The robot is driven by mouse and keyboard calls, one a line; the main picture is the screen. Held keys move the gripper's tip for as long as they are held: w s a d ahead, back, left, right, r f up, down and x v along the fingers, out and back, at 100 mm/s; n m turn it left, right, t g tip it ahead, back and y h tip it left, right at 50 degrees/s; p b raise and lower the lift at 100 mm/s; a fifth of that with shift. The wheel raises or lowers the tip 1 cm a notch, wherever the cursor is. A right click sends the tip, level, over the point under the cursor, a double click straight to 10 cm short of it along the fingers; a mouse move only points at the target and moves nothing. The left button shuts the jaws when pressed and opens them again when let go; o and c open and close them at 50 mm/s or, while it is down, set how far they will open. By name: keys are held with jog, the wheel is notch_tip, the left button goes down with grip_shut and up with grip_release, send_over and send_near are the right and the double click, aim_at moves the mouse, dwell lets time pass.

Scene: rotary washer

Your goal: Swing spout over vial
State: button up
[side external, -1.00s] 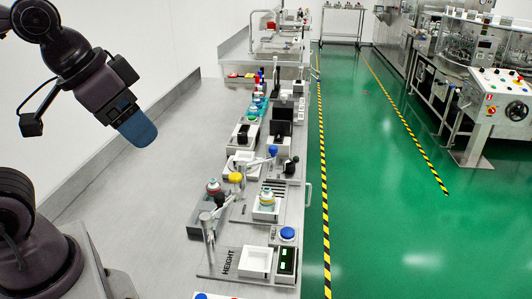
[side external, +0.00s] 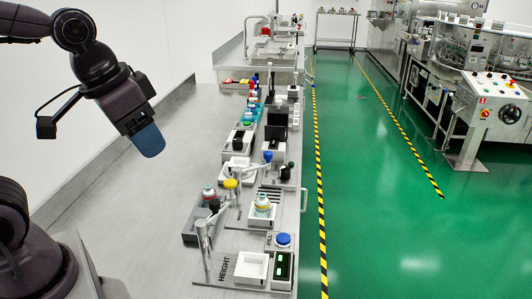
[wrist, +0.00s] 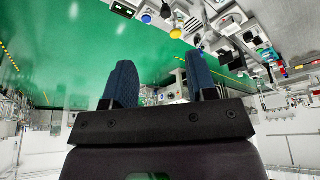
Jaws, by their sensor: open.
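My gripper (side external: 150,141) is high at the left, well apart from these. In the wrist view my gripper (wrist: 162,82) has its two blue fingers spread, with nothing between them.
A metal post (side external: 203,238) with a lever stands at the front of the bench, beside a white square tray (side external: 252,266) and a blue button (side external: 283,240). Black and white devices line the bench further back. The bench's left part (side external: 150,215) is bare.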

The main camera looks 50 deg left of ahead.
jog(key=w+a+f+g, duration=0.1)
jog(key=w+a+g, duration=0.25)
jog(key=w, duration=1.35)
jog(key=m, duration=0.4)
send_over(268, 152)
jog(key=shift+f, duration=3.45)
jog(key=shift+g, duration=0.25)
notch_tip(268, 152, down, 12)
jog(key=shift+d+f, duration=0.1)
jog(key=shift+f, duration=0.05)
grip_shut()
